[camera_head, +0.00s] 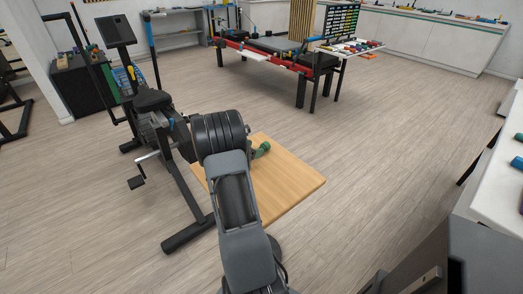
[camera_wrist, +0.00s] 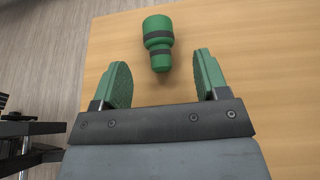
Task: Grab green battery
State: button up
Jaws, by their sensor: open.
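The green battery (camera_wrist: 158,42) shows in the wrist view as a green stepped cylinder with dark bands, lying on the wooden board. Its narrow end points toward my gripper. My gripper (camera_wrist: 162,82) is open, with its two green-padded fingers on either side and nothing between them. The battery lies just beyond the fingertips, roughly centred between them and not touched. In the head view the battery (camera_head: 261,149) shows beside my arm on the wooden board (camera_head: 296,182), partly hidden by the arm.
An exercise machine (camera_head: 160,125) stands close on the left of the board. A red-framed table (camera_head: 270,60) stands farther back. A white counter (camera_head: 497,185) with several small coloured items is at the right. Open floor lies between the board and the counter.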

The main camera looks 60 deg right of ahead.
jog(key=shift+x, duration=2.15)
jog(key=shift+c, duration=0.4)
jog(key=c, duration=0.9)
